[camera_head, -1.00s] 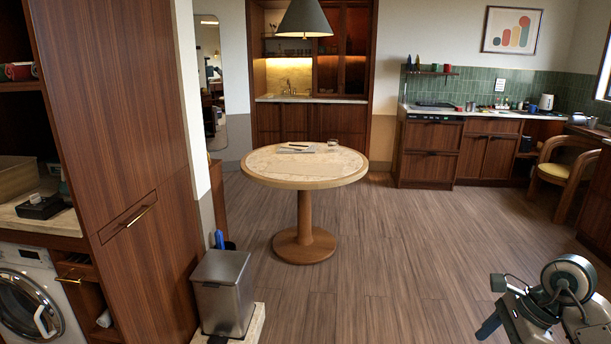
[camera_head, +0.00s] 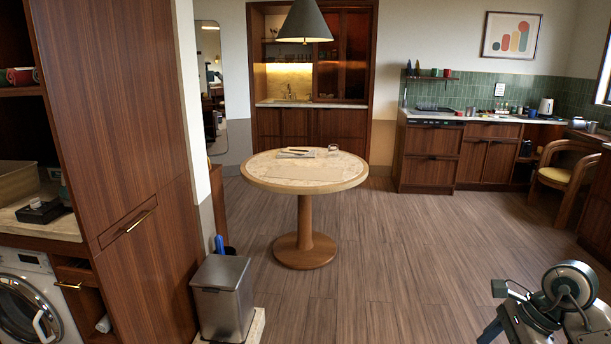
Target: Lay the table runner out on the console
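I cannot make out a table runner in this view. No piece of furniture can be told for sure as the console. A round wooden table (camera_head: 265,179) with a pale inlaid top stands in the middle of the room, with a flat light item (camera_head: 297,152) and a small cup-like item (camera_head: 333,149) on it. Part of my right arm shows at the lower right, with a dark finger-like part (camera_head: 489,332) at the frame's edge; whether the gripper is open or shut cannot be seen. My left gripper is out of view.
A tall wooden cabinet (camera_head: 125,130) and a metal pedal bin (camera_head: 222,295) stand close on the left. A washing machine (camera_head: 30,300) is at the lower left. A kitchen counter (camera_head: 480,119) and an armchair (camera_head: 560,178) are at the right. The floor (camera_head: 410,250) right of the table is clear.

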